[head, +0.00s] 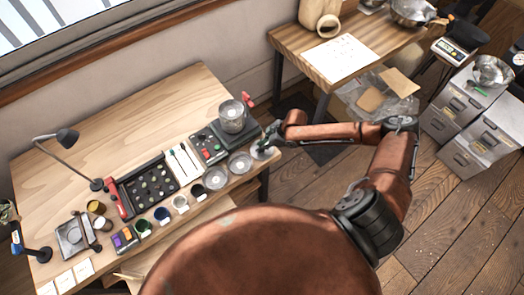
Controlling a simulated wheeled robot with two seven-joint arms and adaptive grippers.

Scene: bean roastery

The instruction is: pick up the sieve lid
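In the head view, a round metal sieve stack (232,117) stands at the right end of the wooden workbench. Shallow round metal pieces lie in a row in front of it: one on the left (215,179), one in the middle (240,163), and one at the right edge (260,152). I cannot tell which of these is the sieve lid. My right gripper (269,142) is over the bench's right edge, at the rightmost round piece and partly covering it. Its fingers are too small to tell whether they are open or touching that piece. My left gripper is not in view.
On the workbench (180,95) are a device with buttons (209,146), a black tray of dark pieces (150,183), several small cups, and a lamp (68,137). A second table (345,35) stands behind my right arm. The bench's back middle is clear.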

